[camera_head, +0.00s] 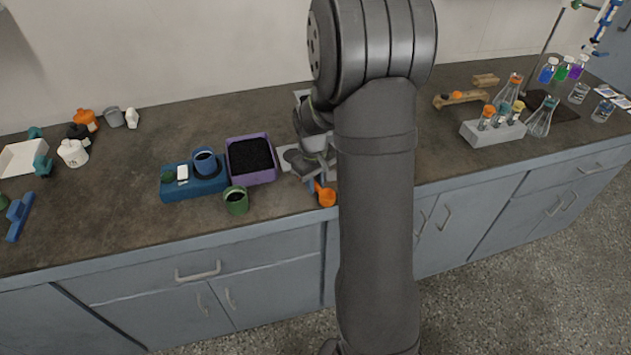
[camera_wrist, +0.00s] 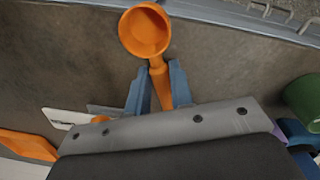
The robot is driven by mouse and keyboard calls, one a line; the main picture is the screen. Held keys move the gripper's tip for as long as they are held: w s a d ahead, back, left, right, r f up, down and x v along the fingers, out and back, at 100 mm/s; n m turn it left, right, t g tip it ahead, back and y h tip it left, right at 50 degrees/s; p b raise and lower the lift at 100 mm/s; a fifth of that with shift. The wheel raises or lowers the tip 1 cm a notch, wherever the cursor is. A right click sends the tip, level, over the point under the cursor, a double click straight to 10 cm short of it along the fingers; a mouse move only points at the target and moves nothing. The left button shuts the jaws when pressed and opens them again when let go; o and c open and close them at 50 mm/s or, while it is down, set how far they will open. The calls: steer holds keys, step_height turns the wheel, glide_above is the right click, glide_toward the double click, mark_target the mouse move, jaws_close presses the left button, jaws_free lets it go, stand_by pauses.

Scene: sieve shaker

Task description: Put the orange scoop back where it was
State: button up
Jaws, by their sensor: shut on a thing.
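The orange scoop (camera_head: 327,197) is near the front edge of the counter, just left of my arm. In the wrist view the scoop's round bowl (camera_wrist: 145,32) looks empty and points away from my gripper. My gripper (camera_wrist: 158,85) has its two blue fingers shut on the scoop's handle. In the head view my gripper (camera_head: 313,184) is low over the counter and partly hidden by my arm. I cannot tell whether the scoop touches the counter. A flat orange thing (camera_wrist: 26,145) lies at the left of the wrist view, cut off by the frame.
Left of the gripper stand a green cup (camera_head: 236,200), a purple-rimmed tray (camera_head: 267,176) of dark grains and a blue device (camera_head: 190,188) bearing a cup. A pale flat piece (camera_wrist: 62,117) lies near the fingers. A rack (camera_head: 480,134) and flasks stand at right.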

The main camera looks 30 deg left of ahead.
steer(key=o, duration=0.9)
steer(key=shift+f, duration=0.1)
steer(key=r, duration=1.2)
steer(key=shift+s+a+r, duration=0.1)
steer(key=shift+s+r, duration=0.05)
steer(key=shift+s, duration=0.15)
